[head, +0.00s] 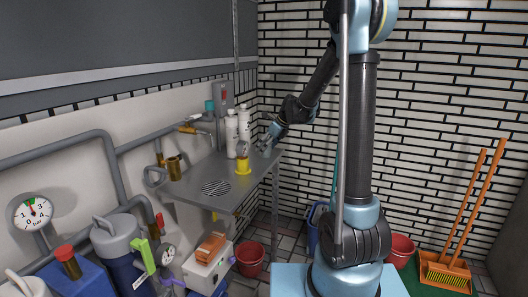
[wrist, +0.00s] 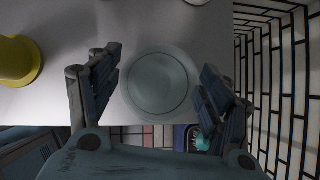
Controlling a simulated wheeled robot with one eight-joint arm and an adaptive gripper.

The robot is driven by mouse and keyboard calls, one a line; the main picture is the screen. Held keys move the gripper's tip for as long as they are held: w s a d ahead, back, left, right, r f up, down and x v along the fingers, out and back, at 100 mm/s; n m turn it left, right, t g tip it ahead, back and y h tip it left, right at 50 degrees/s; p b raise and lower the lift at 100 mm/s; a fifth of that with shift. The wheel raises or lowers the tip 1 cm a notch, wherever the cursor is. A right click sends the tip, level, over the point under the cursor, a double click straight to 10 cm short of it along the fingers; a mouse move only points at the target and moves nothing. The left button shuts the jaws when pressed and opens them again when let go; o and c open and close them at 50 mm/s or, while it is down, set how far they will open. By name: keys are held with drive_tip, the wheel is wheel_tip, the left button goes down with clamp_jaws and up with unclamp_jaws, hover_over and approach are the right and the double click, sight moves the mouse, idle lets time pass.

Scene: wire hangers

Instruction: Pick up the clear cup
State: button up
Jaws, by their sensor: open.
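The clear cup (wrist: 160,84) shows in the wrist view as a pale, see-through round shape near the edge of the grey shelf (wrist: 200,25). My gripper (wrist: 158,72) is open, with one finger on each side of the cup. Gaps show between the cup and both fingers, and nothing is gripped. In the head view my gripper (head: 268,139) is low over the right end of the shelf (head: 210,187). The cup is hard to make out there, small and close to the fingers.
A yellow-based object (wrist: 20,62) stands left of my gripper; it also shows in the head view (head: 243,168). White bottles (head: 231,135) stand behind it. A brick wall (wrist: 285,85) is on the right.

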drive_tip(key=shift+f, duration=0.15)
drive_tip(key=c, duration=0.9)
